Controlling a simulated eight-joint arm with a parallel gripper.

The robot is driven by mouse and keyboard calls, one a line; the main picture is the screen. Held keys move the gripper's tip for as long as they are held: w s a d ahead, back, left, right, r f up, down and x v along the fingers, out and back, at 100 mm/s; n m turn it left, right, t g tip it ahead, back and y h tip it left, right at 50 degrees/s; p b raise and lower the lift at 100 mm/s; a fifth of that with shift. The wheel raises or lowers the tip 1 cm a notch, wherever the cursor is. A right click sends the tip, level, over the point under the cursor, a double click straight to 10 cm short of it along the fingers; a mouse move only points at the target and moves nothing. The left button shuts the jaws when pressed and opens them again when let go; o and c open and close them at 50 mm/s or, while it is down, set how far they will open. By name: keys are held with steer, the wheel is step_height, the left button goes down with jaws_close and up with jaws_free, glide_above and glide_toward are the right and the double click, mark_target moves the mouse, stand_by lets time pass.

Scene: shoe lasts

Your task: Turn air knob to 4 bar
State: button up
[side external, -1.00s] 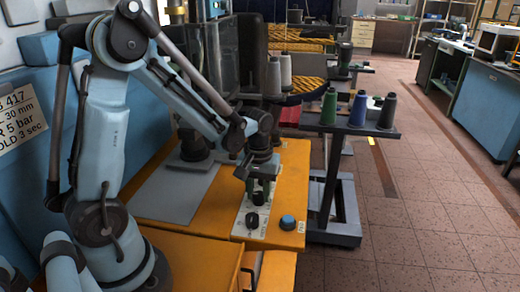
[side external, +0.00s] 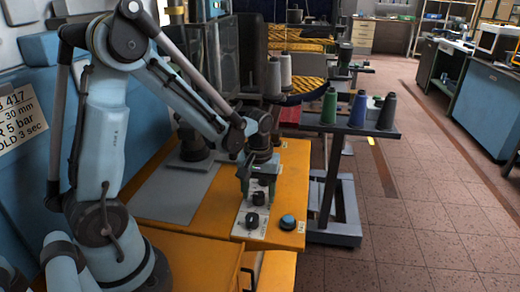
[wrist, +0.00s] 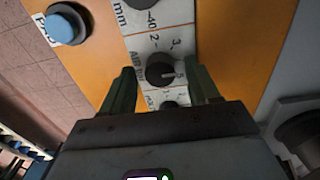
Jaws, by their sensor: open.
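The black air knob (wrist: 160,70) sits on a white label strip marked "AIR", with figures 2 and 3 visible beside it. Its white pointer line points to the right in the wrist view, past the 3; the figure there is not readable. My gripper (wrist: 162,76) is open, its two green fingers on either side of the knob, apart from it in the picture. In the side view, my gripper (side external: 258,183) points down over the panel, and the air knob (side external: 259,198) shows just below it.
Another black knob (side external: 252,220) with a mm scale is on the strip in front, and a third knob (wrist: 170,105) is partly hidden by my gripper. A blue button (side external: 288,221) is close by. A wall sign (side external: 14,116) reads "5 bar". Thread cones (side external: 358,108) stand behind right.

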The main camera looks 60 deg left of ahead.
mark_target(258, 195)
steer(key=shift+r, duration=0.1)
step_height(258, 195, up, 12)
stand_by(0.7)
